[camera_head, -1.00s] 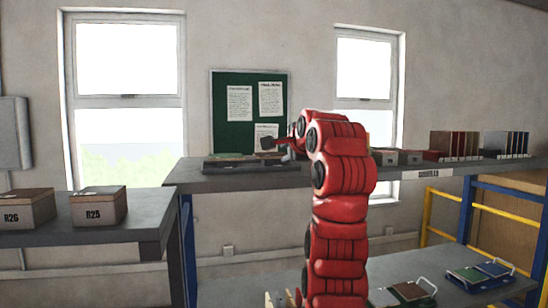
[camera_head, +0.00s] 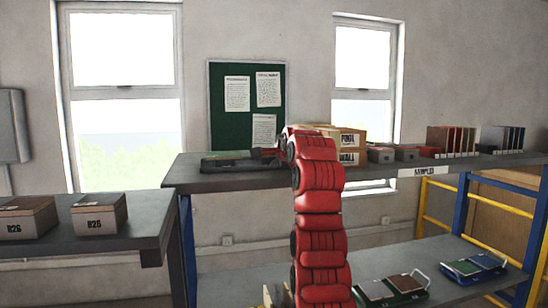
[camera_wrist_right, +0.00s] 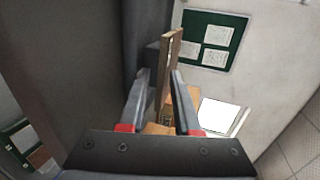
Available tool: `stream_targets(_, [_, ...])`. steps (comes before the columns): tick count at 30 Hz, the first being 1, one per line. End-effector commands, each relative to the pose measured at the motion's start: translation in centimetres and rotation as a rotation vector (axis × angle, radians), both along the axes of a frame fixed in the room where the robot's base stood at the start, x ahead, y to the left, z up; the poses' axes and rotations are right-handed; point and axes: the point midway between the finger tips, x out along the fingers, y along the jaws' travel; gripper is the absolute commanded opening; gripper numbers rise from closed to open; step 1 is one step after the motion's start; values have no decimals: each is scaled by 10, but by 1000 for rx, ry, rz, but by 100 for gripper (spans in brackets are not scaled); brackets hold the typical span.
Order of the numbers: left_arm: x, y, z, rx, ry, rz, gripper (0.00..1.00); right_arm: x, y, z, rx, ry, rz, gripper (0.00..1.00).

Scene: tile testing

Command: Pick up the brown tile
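The brown tile (camera_wrist_right: 170,70) is seen nearly edge-on in the right wrist view, as a thin upright strip reaching beyond the fingers. My right gripper (camera_wrist_right: 162,78) has one finger on each side of it. A gap shows between the left finger and the tile; whether the right finger touches it I cannot tell. In the head view my right gripper (camera_head: 265,155) is over the far shelf, beside a dark flat case (camera_head: 225,164) with a green top. The tile is too small to make out there. My left gripper is not in view.
The far shelf (camera_head: 240,181) also bears brown boxes (camera_head: 350,147), small grey boxes and upright tile racks (camera_head: 452,140). A lower shelf holds tile trays (camera_head: 393,290). Boxes R26 and R25 (camera_head: 98,214) stand on the left shelf. A green board (camera_head: 222,120) hangs behind.

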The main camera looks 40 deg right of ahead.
Motion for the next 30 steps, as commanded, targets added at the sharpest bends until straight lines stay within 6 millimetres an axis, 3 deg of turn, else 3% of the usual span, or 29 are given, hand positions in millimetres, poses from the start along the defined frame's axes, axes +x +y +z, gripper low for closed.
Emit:
stream_targets(12, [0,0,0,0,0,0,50,0,0,-1,2,1,0,0])
stream_targets(30, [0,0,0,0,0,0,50,1,0,-3,6,9,1,0])
